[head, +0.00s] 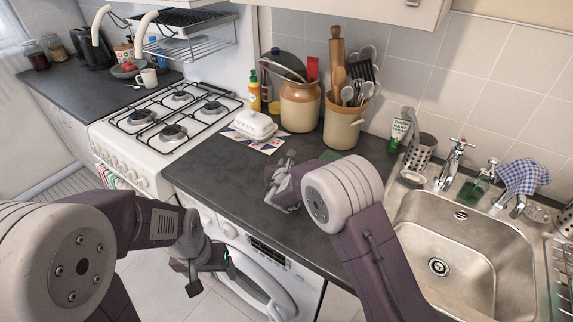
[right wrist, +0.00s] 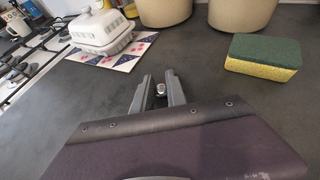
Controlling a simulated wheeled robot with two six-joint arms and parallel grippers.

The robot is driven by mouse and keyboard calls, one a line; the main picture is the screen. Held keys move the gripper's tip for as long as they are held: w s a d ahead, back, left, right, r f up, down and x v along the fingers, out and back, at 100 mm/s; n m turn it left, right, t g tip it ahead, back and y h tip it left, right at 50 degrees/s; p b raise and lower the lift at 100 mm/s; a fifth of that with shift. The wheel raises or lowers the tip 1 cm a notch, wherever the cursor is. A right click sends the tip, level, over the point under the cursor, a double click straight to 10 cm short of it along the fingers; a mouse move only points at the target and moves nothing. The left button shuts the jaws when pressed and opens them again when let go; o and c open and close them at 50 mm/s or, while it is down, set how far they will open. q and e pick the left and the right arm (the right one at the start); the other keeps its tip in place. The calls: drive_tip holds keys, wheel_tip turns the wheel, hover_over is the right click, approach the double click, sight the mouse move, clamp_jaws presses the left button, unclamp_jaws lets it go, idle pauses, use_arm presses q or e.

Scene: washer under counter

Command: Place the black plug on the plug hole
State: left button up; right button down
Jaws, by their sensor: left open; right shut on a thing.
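The plug hole (head: 438,267) is a round metal drain in the floor of the steel sink (head: 480,240), at the right of the head view; it looks uncovered. My right gripper (head: 284,180) is over the dark worktop, left of the sink. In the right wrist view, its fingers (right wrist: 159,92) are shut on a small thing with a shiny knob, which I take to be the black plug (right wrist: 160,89). Its dark body cannot be made out against the worktop. My left gripper (head: 211,272) is open and empty in front of the washing machine.
A green and yellow sponge (right wrist: 263,58) lies on the worktop (head: 225,175). A white butter dish (head: 254,125) and two utensil crocks (head: 343,123) stand at the back. The tap (head: 455,155) and a soap bottle (head: 477,185) stand behind the sink. A washer (head: 255,265) is below.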

drive_tip(key=shift+f, duration=0.15)
drive_tip(key=c, duration=1.3)
unclamp_jaws()
drive_tip(key=shift+c, duration=0.2)
